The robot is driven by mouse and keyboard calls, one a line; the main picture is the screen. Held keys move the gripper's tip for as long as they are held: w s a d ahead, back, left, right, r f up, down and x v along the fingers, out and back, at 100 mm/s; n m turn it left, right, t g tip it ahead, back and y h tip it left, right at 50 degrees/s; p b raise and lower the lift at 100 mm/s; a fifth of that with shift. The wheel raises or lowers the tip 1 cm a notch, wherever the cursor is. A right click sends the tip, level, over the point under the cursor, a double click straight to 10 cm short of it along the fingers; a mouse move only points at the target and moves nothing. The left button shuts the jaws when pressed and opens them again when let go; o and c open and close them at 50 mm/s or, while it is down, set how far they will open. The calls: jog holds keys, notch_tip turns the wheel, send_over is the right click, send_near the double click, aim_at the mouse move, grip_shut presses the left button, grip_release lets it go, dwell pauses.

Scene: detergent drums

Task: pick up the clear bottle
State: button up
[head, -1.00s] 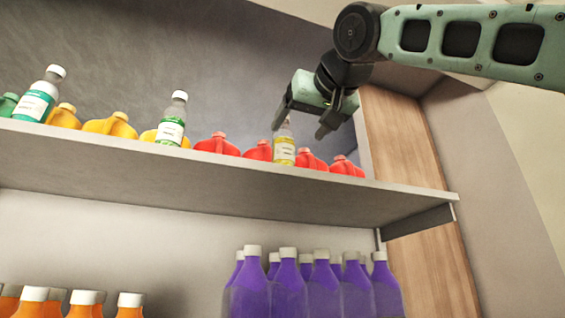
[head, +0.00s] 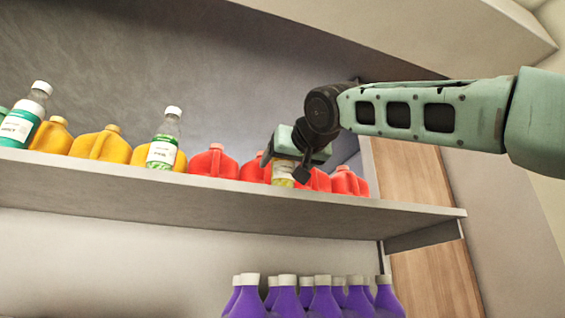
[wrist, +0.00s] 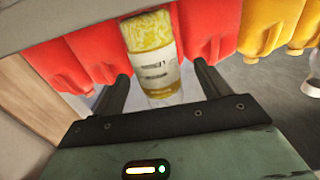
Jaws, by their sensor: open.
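A clear bottle with yellow contents and a pale label (head: 283,171) stands on the upper shelf among red jugs, partly hidden behind my gripper in the head view. My gripper (head: 284,164) is open in front of it. In the wrist view the bottle (wrist: 153,62) shows between the two fingers of my gripper (wrist: 163,85), with a gap on each side. Another clear bottle with green contents (head: 163,140) stands further left, and one with a green label (head: 22,118) leans in the picture at the far left.
Red jugs (head: 213,163) flank the bottle closely on the upper shelf (head: 200,197). Yellow jugs (head: 100,146) stand further left. Purple bottles (head: 288,300) stand on the level below. A wooden panel (head: 420,220) lies at the right.

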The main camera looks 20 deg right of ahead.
aim_at(281, 165)
jog(key=w+p, duration=0.1)
jog(key=w, duration=0.1)
jog(key=w+r+p, duration=0.1)
jog(key=w+p, duration=0.1)
jog(key=shift+r, duration=0.15)
jog(key=shift+w+f+p, duration=0.2)
jog(key=shift+w+p, duration=0.15)
jog(key=shift+w, duration=0.15)
jog(key=c, duration=1.3)
